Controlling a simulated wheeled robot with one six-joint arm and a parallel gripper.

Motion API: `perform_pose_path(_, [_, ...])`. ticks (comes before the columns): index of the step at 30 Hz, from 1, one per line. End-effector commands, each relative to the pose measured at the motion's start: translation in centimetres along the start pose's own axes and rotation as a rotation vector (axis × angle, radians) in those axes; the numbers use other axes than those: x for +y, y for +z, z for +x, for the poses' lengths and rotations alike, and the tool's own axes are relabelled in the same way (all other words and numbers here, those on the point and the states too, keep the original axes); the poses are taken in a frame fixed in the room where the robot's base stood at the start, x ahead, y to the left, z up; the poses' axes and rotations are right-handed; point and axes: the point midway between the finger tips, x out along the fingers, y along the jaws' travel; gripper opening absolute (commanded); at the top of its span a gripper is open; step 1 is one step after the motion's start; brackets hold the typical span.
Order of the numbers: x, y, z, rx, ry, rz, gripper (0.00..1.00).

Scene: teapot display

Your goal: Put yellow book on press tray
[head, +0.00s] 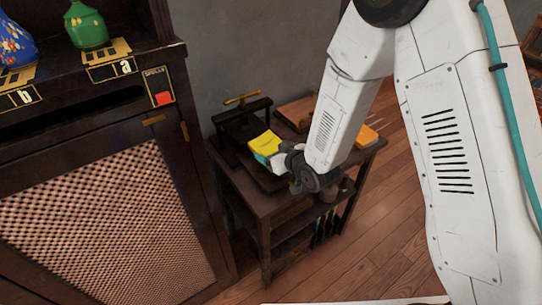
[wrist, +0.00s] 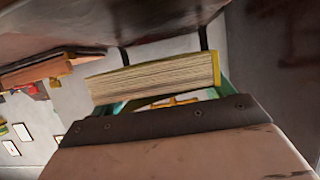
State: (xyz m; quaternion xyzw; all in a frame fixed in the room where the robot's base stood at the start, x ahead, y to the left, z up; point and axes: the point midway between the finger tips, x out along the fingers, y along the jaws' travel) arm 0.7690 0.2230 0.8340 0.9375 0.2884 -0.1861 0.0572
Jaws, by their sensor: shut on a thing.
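The yellow book (head: 265,141) is in my gripper (head: 269,153), over the small dark table in the head view. In the wrist view the book (wrist: 155,78) shows its cream page edges and a yellow cover edge. The teal fingers of my gripper (wrist: 165,98) are shut on it, one at each side. The black press (head: 238,117) with a brass handle stands at the table's back left, just behind the book. Its dark flat tray (head: 267,181) lies low in front of it, partly hidden by the book and my gripper. Any gap between book and tray is unclear.
A brown wooden box (head: 296,113) stands at the back of the table (head: 262,205). An orange book (head: 367,136) lies at its right end, partly behind my arm. A dark cabinet (head: 110,215) with a mesh front stands close on the left. Shelves are below.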

Motion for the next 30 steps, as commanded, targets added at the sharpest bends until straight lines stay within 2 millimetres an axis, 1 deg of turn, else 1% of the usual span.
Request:
perform_pose_path(4, [0.1,2.2,0.9,-0.005,0.002,0.002,0.54])
perform_pose_path(7, [0.1,3.2,1.4,-0.002,0.002,0.001,0.54])
perform_pose_path(14, [0.1,3.2,1.4,0.001,0.002,0.0,0.54])
perform_pose_path(18, [0.2,3.5,1.5,0.0,0.003,0.001,0.54])
perform_pose_path(19, [0.2,3.5,1.5,0.0,0.003,0.001,0.85])
perform_pose_path(21, [0.2,3.5,1.5,0.0,0.003,0.001,1.0])
perform_pose_path(27, [0.2,3.5,1.5,0.0,0.003,0.001,1.0])
perform_pose_path(30, [0.2,3.2,1.3,0.0,0.002,0.001,1.0])
